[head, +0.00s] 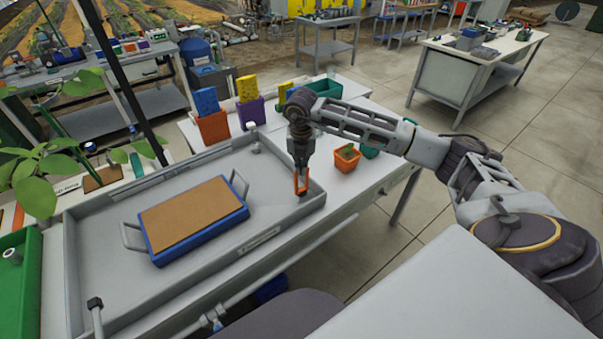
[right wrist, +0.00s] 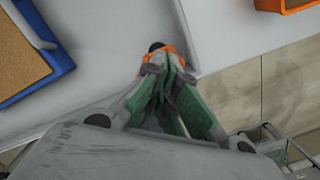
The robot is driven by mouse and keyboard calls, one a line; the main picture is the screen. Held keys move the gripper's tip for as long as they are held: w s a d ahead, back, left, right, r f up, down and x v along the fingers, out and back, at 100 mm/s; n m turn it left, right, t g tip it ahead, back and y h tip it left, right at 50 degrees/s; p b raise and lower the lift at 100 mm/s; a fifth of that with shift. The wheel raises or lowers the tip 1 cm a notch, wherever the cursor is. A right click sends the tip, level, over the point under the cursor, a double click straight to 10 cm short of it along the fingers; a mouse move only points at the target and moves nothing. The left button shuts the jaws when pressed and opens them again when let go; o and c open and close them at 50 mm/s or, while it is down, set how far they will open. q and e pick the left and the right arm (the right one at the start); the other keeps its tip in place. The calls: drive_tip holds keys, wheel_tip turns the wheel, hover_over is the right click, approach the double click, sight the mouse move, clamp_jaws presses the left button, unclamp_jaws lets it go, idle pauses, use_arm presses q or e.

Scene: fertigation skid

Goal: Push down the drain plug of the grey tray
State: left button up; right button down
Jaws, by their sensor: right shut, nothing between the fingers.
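The grey tray (head: 100,270) is a wide, shallow basin on the bench. My right gripper (head: 301,188) points down inside its right corner, with orange fingertips closed together and nothing held. In the right wrist view my right gripper (right wrist: 165,60) is above the tray floor (right wrist: 110,50) near the wall. A small round black piece (right wrist: 156,46), perhaps the drain plug, shows right at the fingertips and is partly covered by them. I cannot tell whether the fingers touch it. My left gripper is not in view.
A blue tray with a brown mat (head: 190,215) and grey handles sits inside the grey tray. A black-capped grey pipe (head: 95,303) stands near the front left. An orange pot (head: 346,161) is right of the tray, and colored holders (head: 213,125) stand behind it.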

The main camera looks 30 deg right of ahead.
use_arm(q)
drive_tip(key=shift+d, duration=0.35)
